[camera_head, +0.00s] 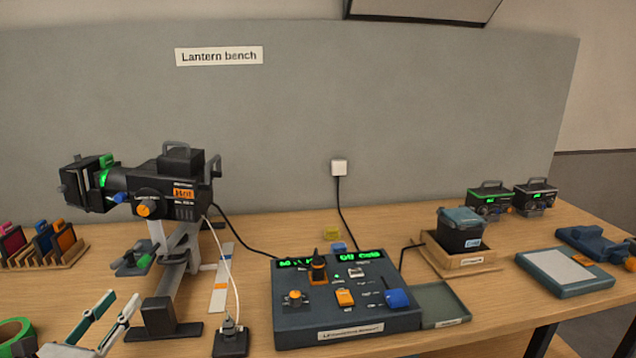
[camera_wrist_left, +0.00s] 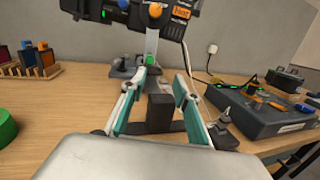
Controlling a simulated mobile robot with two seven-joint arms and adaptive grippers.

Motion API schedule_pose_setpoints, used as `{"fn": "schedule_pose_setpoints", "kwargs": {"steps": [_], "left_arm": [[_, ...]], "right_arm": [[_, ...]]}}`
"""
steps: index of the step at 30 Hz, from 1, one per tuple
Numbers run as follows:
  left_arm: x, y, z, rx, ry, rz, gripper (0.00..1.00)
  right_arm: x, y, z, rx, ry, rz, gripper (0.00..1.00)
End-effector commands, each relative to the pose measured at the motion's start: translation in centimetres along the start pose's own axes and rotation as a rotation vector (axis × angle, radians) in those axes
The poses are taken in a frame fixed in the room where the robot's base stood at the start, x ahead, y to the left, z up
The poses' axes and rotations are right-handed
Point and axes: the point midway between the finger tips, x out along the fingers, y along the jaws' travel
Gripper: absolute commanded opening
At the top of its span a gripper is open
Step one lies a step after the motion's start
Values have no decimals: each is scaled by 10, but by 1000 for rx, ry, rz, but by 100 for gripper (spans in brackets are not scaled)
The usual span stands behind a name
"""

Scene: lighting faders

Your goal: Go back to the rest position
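My left gripper (camera_head: 124,298) is at the lower left of the head view, in front of the lantern stand. In the left wrist view its two fingers (camera_wrist_left: 160,78) are apart with nothing between them. A black block (camera_head: 158,318) on the stand's base lies just beyond the fingertips; it also shows in the wrist view (camera_wrist_left: 160,112). The lantern (camera_head: 150,190) is mounted above, with a green glow and an orange knob. The control console (camera_head: 350,320), with lit green displays, stands right of the gripper. My right gripper is in neither view.
A small black box with a cable (camera_head: 230,338) stands close right of the gripper. Green tape (camera_head: 15,335) lies to the left, near a wooden rack (camera_head: 70,252) of coloured pieces. A bin in a wooden tray (camera_head: 460,235) and a tablet-like panel (camera_head: 562,270) are at the right.

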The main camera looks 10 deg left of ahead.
Motion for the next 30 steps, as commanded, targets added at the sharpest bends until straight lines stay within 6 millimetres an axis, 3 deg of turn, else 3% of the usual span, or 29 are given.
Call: {"fn": "schedule_pose_setpoints", "kwargs": {"steps": [8,14,21,27,28,30], "left_arm": [[-43,-73,-62,943,-130,-165,31],[-81,-142,-141,1663,-200,-331,31],[-133,-215,-250,2476,-327,-641,31],[-166,-248,-309,2924,-481,-909,31],[-169,-250,-314,-2951,498,933,31],[-174,-254,-322,-2860,506,932,31]], "right_arm": [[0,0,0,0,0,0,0],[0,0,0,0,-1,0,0],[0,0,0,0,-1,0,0],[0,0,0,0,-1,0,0],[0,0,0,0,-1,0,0],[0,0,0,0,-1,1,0]]}}
